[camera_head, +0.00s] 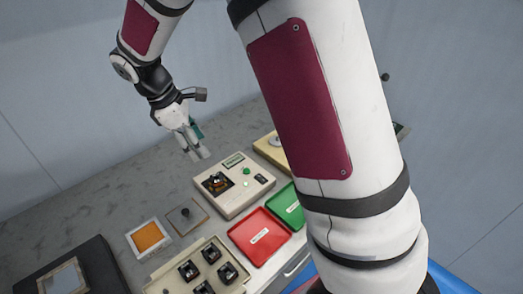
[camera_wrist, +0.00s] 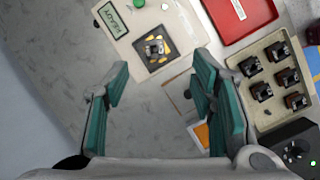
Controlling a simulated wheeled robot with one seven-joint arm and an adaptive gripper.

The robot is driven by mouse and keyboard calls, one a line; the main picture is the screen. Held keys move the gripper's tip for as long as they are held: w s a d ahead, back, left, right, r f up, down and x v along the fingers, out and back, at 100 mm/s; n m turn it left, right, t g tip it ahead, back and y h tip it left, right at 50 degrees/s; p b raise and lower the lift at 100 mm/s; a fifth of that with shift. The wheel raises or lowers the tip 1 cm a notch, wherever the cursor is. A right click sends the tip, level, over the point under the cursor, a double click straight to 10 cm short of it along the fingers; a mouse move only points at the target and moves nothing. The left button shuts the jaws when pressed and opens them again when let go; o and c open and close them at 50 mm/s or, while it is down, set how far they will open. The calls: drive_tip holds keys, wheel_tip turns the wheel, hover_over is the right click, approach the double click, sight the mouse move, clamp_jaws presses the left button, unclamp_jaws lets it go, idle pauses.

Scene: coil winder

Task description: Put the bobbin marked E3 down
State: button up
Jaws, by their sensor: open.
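My gripper (camera_head: 197,152) is open and empty, raised above the bench behind the beige winder (camera_head: 234,187). In the wrist view its green fingers (camera_wrist: 161,76) stand wide apart with nothing between them. A dark bobbin (camera_head: 216,183) sits in the black square seat of the winder; it also shows in the wrist view (camera_wrist: 154,48), beyond the fingertips and apart from them. Several more dark bobbins stand in the cream tray (camera_head: 166,284), which also shows at the right of the wrist view (camera_wrist: 258,52). No E3 marking is legible on any bobbin.
A red tray (camera_head: 247,245) and a green tray (camera_head: 291,218) lie in front of the winder. An orange pad (camera_head: 149,237) and a small plate with a post (camera_head: 203,222) lie left of it. A black box (camera_head: 97,270) stands at lower left.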

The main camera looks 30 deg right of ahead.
drive_tip(key=s+d+r+m+t+y, duration=0.2)
drive_tip(key=s+d+r+m, duration=0.2)
drive_tip(key=s+r+m, duration=0.55)
drive_tip(key=s+r+m+t+y, duration=0.1)
drive_tip(key=s+r+m, duration=0.1)
drive_tip(key=s, duration=0.6)
drive_tip(key=s+r+m+t, duration=0.2)
drive_tip(key=s, duration=0.7)
drive_tip(key=shift+r+y, duration=0.3)
drive_tip(key=shift+y, duration=0.1)
